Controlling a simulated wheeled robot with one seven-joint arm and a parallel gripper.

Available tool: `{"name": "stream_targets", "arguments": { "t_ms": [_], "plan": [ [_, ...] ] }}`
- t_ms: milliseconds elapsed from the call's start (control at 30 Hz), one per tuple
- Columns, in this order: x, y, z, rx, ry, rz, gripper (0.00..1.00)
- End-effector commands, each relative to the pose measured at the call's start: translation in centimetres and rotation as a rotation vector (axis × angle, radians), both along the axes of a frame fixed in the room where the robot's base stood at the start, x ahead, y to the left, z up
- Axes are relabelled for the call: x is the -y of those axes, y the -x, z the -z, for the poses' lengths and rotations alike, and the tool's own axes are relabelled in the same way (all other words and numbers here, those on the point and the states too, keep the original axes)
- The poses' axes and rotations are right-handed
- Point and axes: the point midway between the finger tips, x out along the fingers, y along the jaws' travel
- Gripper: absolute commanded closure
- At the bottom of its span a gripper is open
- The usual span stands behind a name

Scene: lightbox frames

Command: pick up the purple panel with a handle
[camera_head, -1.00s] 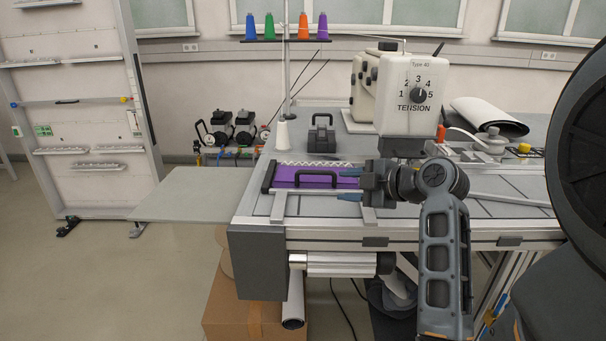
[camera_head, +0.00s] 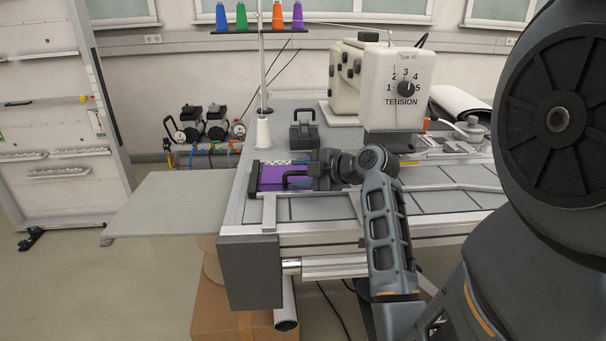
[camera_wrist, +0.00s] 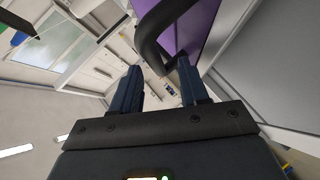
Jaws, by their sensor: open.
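The purple panel (camera_head: 271,181) lies on the sewing table's left end, with a black handle (camera_head: 287,176) standing on it. My gripper (camera_head: 312,177) is at the panel's right part, close to the handle. In the wrist view the two dark blue fingers (camera_wrist: 158,92) are apart. The black handle (camera_wrist: 150,38) shows just beyond the fingertips, near the left finger and the gap. The purple surface (camera_wrist: 196,22) is behind it on the right. I cannot tell whether a finger touches the handle. My gripper hides part of the panel in the head view.
A sewing machine marked TENSION (camera_head: 398,88) stands behind my gripper. A black clamp-like block (camera_head: 304,132) and a white cone (camera_head: 263,132) stand behind the panel. A thread rack with several colored spools (camera_head: 259,28) rises above. A grey side board (camera_head: 170,204) extends left.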

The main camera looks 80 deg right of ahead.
Motion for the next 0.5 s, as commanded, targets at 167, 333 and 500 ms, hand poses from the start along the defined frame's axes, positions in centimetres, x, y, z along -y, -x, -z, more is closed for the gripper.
{"name": "stream_targets", "arguments": {
  "t_ms": [167,333,500],
  "plan": [
    [0.2,-0.38,0.19,0.001,0.001,0.0,0.56],
    [0.19,-0.36,0.18,0.001,0.001,0.0,0.6],
    [0.18,-0.35,0.17,0.001,0.001,0.0,0.77]
  ]
}}
